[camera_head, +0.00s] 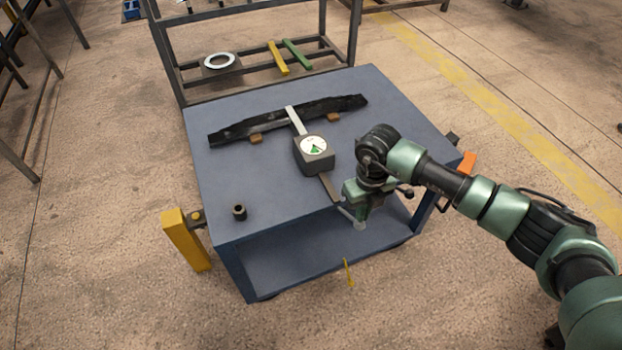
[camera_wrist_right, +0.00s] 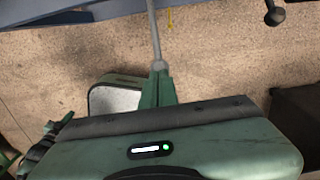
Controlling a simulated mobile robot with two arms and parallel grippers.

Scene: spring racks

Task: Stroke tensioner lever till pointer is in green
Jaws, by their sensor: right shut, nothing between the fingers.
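The tensioner (camera_head: 314,163) is a dark box on the blue cart top, with a round white dial (camera_head: 314,146) that has a green sector. The pointer is too small to read. Its lever (camera_head: 347,212) is a thin grey rod ending in a pale round knob beyond the cart's front edge; the rod also shows in the right wrist view (camera_wrist_right: 153,30). My right gripper (camera_head: 361,217) is shut and empty, its fingertips (camera_wrist_right: 160,70) at the knob; whether they touch it I cannot tell. My left gripper is not in view.
A black leaf spring (camera_head: 240,131) lies across the cart (camera_head: 215,185) on brown blocks, under a pale strap (camera_head: 294,118). A small dark cylinder (camera_head: 239,212) stands front left. A rack (camera_head: 170,55) behind holds a ring (camera_head: 219,61) and yellow and green bars.

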